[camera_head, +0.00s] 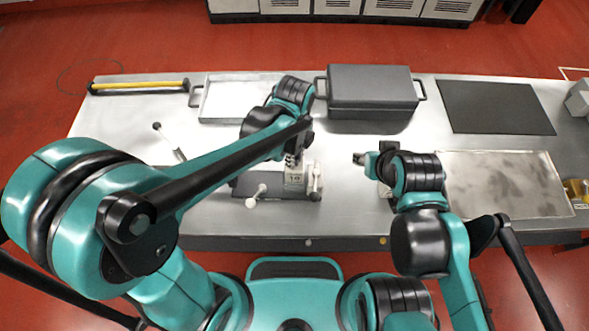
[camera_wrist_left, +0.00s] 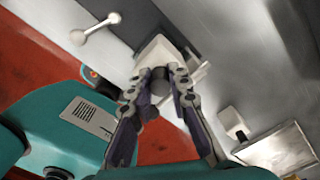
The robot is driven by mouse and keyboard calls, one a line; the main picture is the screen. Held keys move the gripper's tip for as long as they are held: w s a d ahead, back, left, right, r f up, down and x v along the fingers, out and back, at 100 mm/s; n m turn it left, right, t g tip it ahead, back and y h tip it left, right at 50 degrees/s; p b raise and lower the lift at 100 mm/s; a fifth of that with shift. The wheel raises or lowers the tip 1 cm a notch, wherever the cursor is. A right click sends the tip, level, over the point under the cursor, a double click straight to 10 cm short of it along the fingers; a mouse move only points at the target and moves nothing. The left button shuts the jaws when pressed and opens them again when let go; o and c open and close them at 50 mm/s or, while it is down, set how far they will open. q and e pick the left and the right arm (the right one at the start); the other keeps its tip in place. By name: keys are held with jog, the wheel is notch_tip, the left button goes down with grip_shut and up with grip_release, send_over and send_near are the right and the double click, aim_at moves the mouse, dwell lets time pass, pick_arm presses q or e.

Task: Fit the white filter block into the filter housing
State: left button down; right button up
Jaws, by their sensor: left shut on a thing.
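The white filter block (camera_head: 296,181) is near the middle of the table's front part, below my left gripper (camera_head: 293,158). The dark grey filter housing (camera_head: 258,186), with white-knobbed handles, lies directly beside and under the block. The block overlaps the housing's right part; I cannot tell how deep it sits.
A dark grey lidded box (camera_head: 370,85) and a shallow metal tray (camera_head: 222,103) stand at the back. A black mat (camera_head: 494,107) and a scuffed metal plate (camera_head: 503,183) lie at right. The table is clear between the grippers.

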aim_at(296, 175)
pick_arm(q)
jog(key=shift+s+f, duration=0.1)
jog(key=shift+f, duration=0.85)
jog(key=shift+f+b, duration=0.85)
jog(key=shift+f, duration=1.4)
jog(key=shift+f, duration=0.15)
jog(key=c, duration=1.4)
grip_release()
jog(key=shift+c, duration=0.2)
